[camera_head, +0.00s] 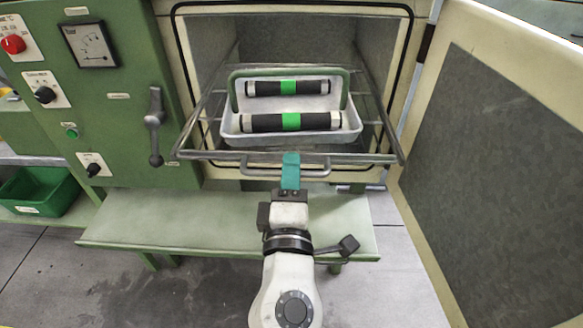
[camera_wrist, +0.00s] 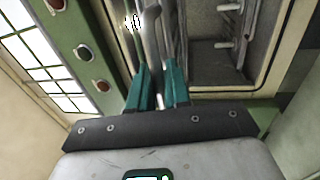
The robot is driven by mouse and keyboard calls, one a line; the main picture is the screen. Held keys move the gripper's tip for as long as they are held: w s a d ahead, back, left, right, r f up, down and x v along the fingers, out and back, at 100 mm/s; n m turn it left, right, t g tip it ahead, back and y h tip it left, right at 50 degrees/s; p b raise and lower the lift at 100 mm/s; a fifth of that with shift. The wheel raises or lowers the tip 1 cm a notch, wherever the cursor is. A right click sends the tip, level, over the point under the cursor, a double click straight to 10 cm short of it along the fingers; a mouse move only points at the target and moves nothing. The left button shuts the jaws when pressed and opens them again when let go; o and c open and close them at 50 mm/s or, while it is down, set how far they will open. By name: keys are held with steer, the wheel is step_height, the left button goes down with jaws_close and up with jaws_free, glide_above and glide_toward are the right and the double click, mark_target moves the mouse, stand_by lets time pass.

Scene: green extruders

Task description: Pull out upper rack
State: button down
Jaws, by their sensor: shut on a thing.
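The upper rack (camera_head: 370,158) is a metal wire rack that sticks partly out of the open oven chamber, with a handle (camera_head: 262,172) along its front edge. A grey tray (camera_head: 228,138) with a green handle frame stands on the rack and holds two black cylinders with green bands, a front one (camera_head: 290,122) and a rear one (camera_head: 288,87). My gripper (camera_head: 291,160) has teal fingers and is shut on the rack's handle at the middle of the front edge. In the wrist view the teal fingers (camera_wrist: 158,78) close around a grey bar, whose detail is hard to make out.
The chamber door (camera_head: 500,160) stands wide open on the right. A green control panel (camera_head: 100,90) with a lever handle (camera_head: 155,125) is close on the left. A green bench (camera_head: 170,222) lies below the rack. A green bin (camera_head: 40,190) is at the far left.

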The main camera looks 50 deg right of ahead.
steer(key=shift+f, duration=0.1)
steer(key=c, duration=1.3)
jaws_free()
steer(key=b+v, duration=0.2)
steer(key=v, duration=0.8)
steer(key=shift+s+a, duration=0.25)
steer(key=s+d+f+m+g+y+p, duration=0.1)
steer(key=d+f+m+g+y, duration=0.15)
steer(key=d+f, duration=0.4)
steer(key=s+d+f+m+g+y, duration=0.1)
steer(key=d+f+m+g+y, duration=0.2)
steer(key=f, duration=0.6)
steer(key=s+a+f+m+g+y, duration=0.1)
steer(key=s+f+g+y, duration=0.2)
steer(key=f+y, duration=0.2)
steer(key=s+a+f+m+g+y+p, duration=0.1)
steer(key=s+a+f+g+y, duration=0.1)
steer(key=f, duration=0.5)
steer(key=s+g+y, duration=0.1)
steer(key=s+y, duration=0.1)
steer(key=y, duration=0.1)
steer(key=shift+s+a+f, duration=0.2)
steer(key=shift+s+f, duration=0.05)
